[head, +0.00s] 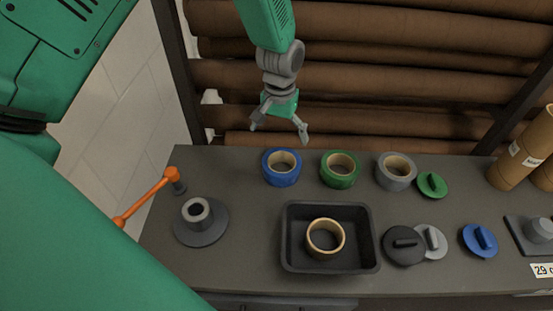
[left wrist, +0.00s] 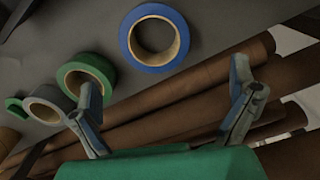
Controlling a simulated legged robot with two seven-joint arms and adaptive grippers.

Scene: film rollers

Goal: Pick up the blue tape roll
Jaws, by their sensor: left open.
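The blue tape roll (head: 281,180) lies flat on the dark table near its back edge, left of the green tape roll (head: 340,180). It also shows in the left wrist view (left wrist: 127,42), at top centre, with a tan core and an empty hole. My left gripper (head: 279,133) is open and empty. It is above the table's back edge, just behind the blue roll and apart from it. In the left wrist view its two fingers (left wrist: 164,82) are spread wide, with the blue roll beyond them. My right gripper is not in view.
A grey tape roll (head: 396,184) is right of the green one. A black tray (head: 290,255) holds a tan roll (head: 325,252). A grey spindle base (head: 201,238) and an orange handle (head: 145,197) are at left. Several round lids lie at right. Brown film rollers (head: 370,55) stand behind.

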